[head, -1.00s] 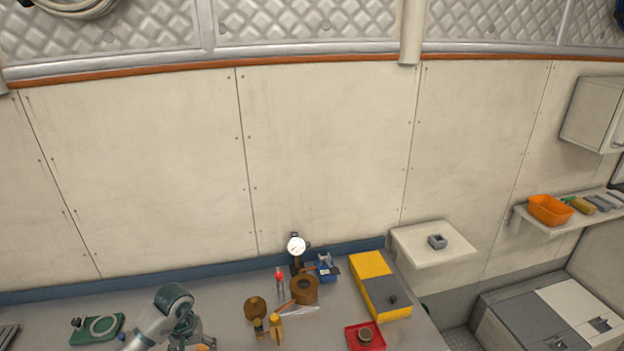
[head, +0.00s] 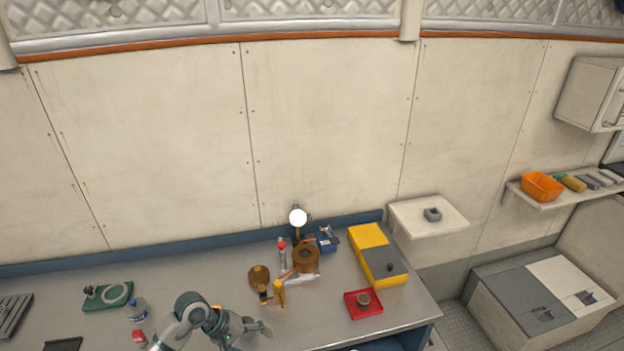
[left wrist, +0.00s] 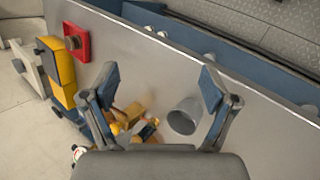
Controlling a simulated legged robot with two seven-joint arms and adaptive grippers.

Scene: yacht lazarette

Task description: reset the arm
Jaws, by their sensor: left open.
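My left arm comes in at the bottom of the head view, and its gripper (head: 258,330) is over the front part of the grey workbench (head: 200,275). In the left wrist view the left gripper (left wrist: 158,88) has its two fingers spread wide with nothing held between them. Beyond the fingers lie a grey cylinder (left wrist: 185,115) and several brass-coloured pieces, partly hidden by the gripper. My right gripper is not in view.
A red tray (head: 352,312) holding a small round part and a yellow-and-grey box (head: 378,240) stand at the bench's right. A brown ring (head: 306,248), a bottle (head: 282,262) and a lamp (head: 298,217) stand mid-bench. A green item (head: 92,304) lies left.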

